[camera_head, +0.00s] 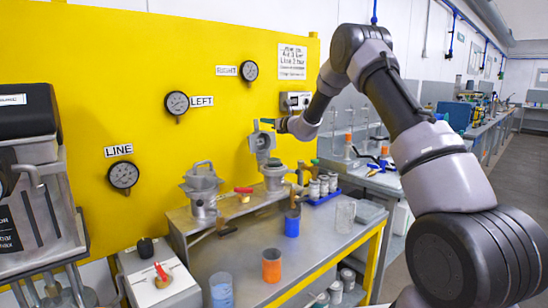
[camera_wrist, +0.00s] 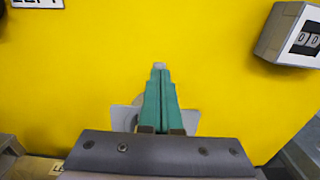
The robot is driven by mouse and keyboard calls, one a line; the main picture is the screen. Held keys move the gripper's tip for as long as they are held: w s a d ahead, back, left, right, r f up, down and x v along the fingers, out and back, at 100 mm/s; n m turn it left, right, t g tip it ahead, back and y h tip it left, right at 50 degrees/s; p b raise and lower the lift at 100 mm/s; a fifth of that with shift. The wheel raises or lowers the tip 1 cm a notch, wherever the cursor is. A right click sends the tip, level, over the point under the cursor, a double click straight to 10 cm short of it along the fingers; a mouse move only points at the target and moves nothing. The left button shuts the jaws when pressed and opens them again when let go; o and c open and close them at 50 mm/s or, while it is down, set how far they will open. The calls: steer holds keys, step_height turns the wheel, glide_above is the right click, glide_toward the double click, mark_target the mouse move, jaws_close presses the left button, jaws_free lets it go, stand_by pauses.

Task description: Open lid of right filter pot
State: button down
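The right filter pot (camera_head: 275,178) is a grey metal pot on the bench ledge against the yellow panel. Its lid (camera_head: 262,142) stands raised, roughly upright above the pot's back, so the pot is open. My gripper (camera_head: 268,122) is at the top of the raised lid, its green fingertips pointing left toward the panel. In the wrist view the green fingers (camera_wrist: 160,95) lie together, with grey parts of the lid (camera_wrist: 124,118) showing behind and beside them. A small grey tip shows just past the fingertips. Whether the fingers touch the lid is unclear.
The left filter pot (camera_head: 202,192) stands to the left with its handled lid down. A red-handled valve (camera_head: 243,190) sits between the pots. Orange (camera_head: 271,266) and blue (camera_head: 292,223) cups and a glass beaker (camera_head: 345,216) stand on the bench. A counter box (camera_head: 295,101) is on the panel.

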steer(key=r+v, duration=0.2)
steer(key=v, duration=0.6)
steer(key=shift+s+d, duration=0.2)
steer(key=shift+s, duration=0.05)
steer(key=s+a+r+n+g, duration=0.15)
steer(key=s+r+n, duration=0.25)
steer(key=s, duration=0.4)
steer(key=s+r+n+g+y, duration=0.1)
steer(key=s+r+n+g, duration=0.2)
steer(key=s+n, duration=0.3)
steer(key=s+a+r+n+g, duration=0.1)
steer(key=s+r+n+g, duration=0.25)
steer(key=s, duration=0.55)
steer(key=s+d+f+n+h, duration=0.2)
steer(key=s+d+n+h, duration=0.2)
steer(key=s+d, duration=0.4)
steer(key=s+d+f+n+h, duration=0.2)
steer(key=s+d+n+h, duration=0.3)
steer(key=s, duration=1.4)
steer(key=d+n, duration=0.2)
steer(key=shift+s+d+t+h, duration=0.3)
steer(key=shift+d, duration=0.1)
